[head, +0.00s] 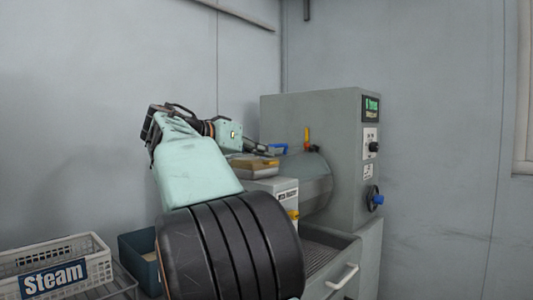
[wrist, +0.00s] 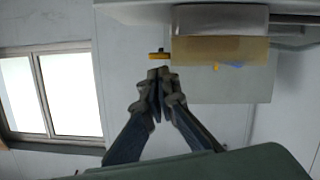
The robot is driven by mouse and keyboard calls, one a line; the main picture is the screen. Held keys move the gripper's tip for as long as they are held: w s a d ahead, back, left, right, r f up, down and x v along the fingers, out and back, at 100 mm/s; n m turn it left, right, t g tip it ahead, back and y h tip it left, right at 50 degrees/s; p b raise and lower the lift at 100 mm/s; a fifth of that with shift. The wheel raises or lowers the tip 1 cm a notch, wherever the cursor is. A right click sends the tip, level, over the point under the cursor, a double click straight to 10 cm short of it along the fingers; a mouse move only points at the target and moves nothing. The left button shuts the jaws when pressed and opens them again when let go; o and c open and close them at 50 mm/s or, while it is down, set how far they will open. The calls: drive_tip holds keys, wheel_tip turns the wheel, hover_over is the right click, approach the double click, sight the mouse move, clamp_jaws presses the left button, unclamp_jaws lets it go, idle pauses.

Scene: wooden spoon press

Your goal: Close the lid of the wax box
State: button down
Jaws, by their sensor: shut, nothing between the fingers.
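The wax box (head: 250,172) is a small amber and grey box on the white ledge at the front of the grey machine, in the head view. In the wrist view, an amber panel (wrist: 222,50) with a pale grey part (wrist: 220,18) above it looks like this box. How far its lid stands open is hard to tell. My gripper (head: 268,152) is over the back of the box in the head view, with its fingers partly hidden. In the wrist view my gripper (wrist: 158,73) is shut and empty, left of the amber panel; I see no clear contact.
The grey machine (head: 345,150) has an orange lever (head: 307,139), a round drum (head: 315,185) and a blue knob (head: 378,199). A white basket (head: 95,262) marked Steam and a dark teal bin (head: 138,243) stand at left. A wall is behind.

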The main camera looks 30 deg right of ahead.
drive_tip(key=shift+s+d+f, duration=0.1)
drive_tip(key=shift+s+f, duration=0.05)
drive_tip(key=shift+f, duration=0.25)
drive_tip(key=shift+f+b, duration=0.1)
drive_tip(key=shift+b, duration=0.2)
